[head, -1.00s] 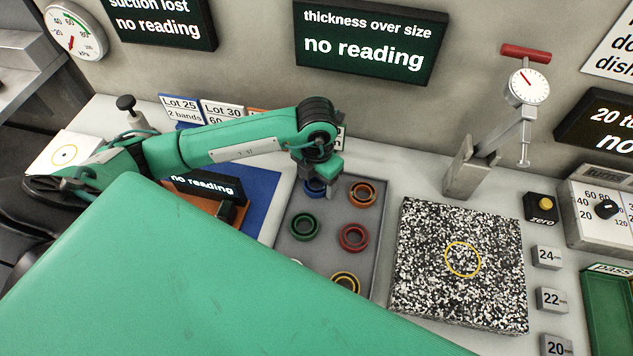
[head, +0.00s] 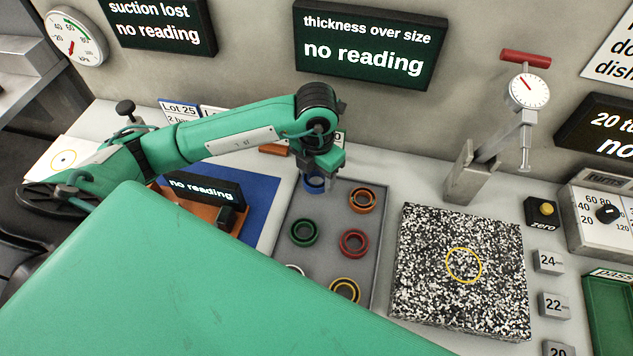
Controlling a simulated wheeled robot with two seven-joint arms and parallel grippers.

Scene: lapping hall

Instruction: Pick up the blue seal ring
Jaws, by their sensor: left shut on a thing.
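The blue seal ring (head: 314,185) is at the back left of a grey tray (head: 331,208). My left gripper (head: 316,174) points down over it and is shut on it. The gripper hides the ring's upper part, and I cannot tell clearly whether the ring is clear of the tray floor. My right gripper is not in view.
The tray also holds an orange ring (head: 362,200), a green ring (head: 304,232), a red ring (head: 353,243) and a yellow-black ring (head: 345,290). A speckled block (head: 461,270) and a dial gauge stand (head: 470,172) are right of it. A blue mat (head: 262,190) lies left.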

